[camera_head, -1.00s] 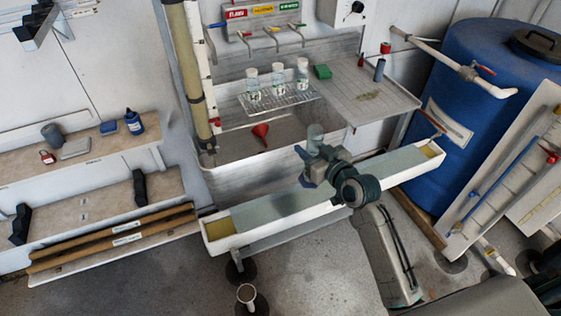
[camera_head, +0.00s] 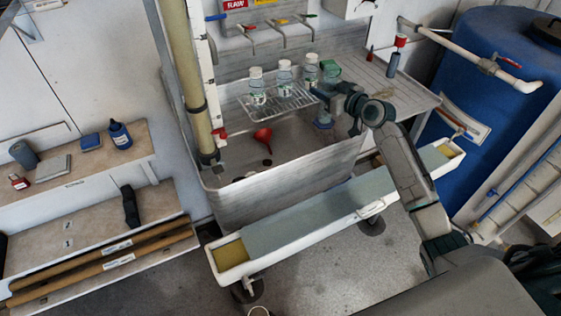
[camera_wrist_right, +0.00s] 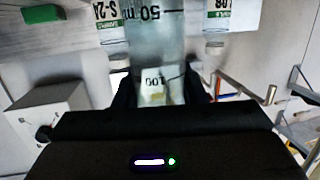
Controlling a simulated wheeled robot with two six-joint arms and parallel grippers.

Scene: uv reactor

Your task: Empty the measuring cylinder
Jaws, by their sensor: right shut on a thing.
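My right gripper (camera_head: 324,94) is shut on the clear measuring cylinder (camera_head: 324,118) and holds it over the right part of the sink (camera_head: 290,172). My left gripper is not in view.
Capped bottles (camera_head: 284,75) stand on a wire rack (camera_head: 282,102) over the sink. A red funnel (camera_head: 262,136) is in the sink's left part. A long white trough (camera_head: 310,212) runs in front, a blue tank (camera_head: 490,75) stands right.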

